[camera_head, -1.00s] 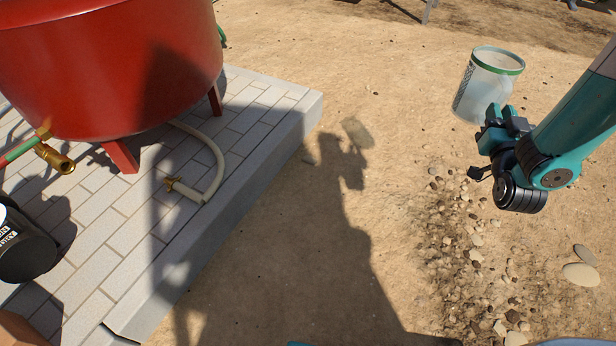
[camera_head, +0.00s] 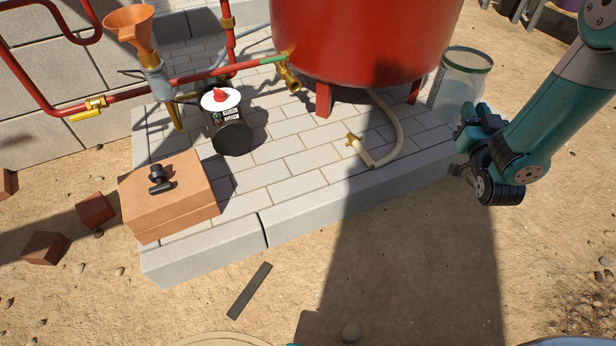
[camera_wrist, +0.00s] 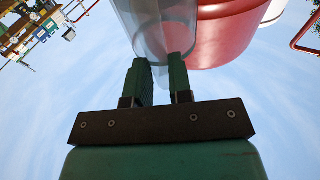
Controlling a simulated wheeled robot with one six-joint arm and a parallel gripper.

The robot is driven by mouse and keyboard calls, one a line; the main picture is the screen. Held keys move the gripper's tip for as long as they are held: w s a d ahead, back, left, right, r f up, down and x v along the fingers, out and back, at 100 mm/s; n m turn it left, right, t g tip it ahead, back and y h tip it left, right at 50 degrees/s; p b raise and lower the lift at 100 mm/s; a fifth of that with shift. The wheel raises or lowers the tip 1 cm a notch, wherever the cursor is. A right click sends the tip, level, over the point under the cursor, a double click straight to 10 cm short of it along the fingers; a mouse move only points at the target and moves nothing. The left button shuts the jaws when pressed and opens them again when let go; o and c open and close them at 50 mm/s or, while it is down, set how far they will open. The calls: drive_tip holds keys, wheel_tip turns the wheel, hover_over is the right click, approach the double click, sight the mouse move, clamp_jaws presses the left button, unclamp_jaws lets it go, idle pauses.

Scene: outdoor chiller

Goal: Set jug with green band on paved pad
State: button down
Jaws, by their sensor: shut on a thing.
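The clear jug with a green band (camera_head: 463,80) is at the right in the head view, held upright in front of the pad's right end. My gripper (camera_head: 468,124) is shut on its lower side. In the wrist view the jug (camera_wrist: 158,25) is between the two dark fingers (camera_wrist: 160,78). The paved pad (camera_head: 300,155) of pale bricks spreads across the middle, with a raised grey edge. The jug overlaps the pad's far right part in the picture, and its height above it is hard to tell.
A red tank (camera_head: 365,40) on legs stands on the pad, with a hose (camera_head: 395,130) ending in a brass fitting before it. A black pump (camera_head: 230,125), an orange box (camera_head: 170,195) and red pipes (camera_head: 60,110) take up the left. Bare bricks lie between pump and hose.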

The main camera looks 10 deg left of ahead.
drive_tip(key=w+a+f+n+g+y+b, duration=0.1)
drive_tip(key=a+f+n+g+y+b, duration=0.3)
drive_tip(key=a, duration=1)
drive_tip(key=w+a+f+n+t+y+b, duration=0.15)
drive_tip(key=a+f+y, duration=0.5)
drive_tip(key=a, duration=0.65)
drive_tip(key=shift+g+h, duration=0.35)
drive_tip(key=shift+h, duration=0.2)
drive_tip(key=shift+s+a+f+b, duration=0.1)
drive_tip(key=shift+s+f+b, duration=0.1)
drive_tip(key=shift+f+b, duration=2.65)
drive_tip(key=shift+s+a+f+b, duration=0.15)
drive_tip(key=shift+f+b, duration=1.35)
drive_tip(key=shift+f, duration=2.7)
drive_tip(key=shift+s+f+b, duration=0.2)
drive_tip(key=shift+f+b, duration=2)
drive_tip(key=shift+f, duration=1.3)
drive_tip(key=shift+r, duration=0.1)
drive_tip(key=c, duration=1)
unclamp_jaws()
drive_tip(key=shift+c, duration=0.2)
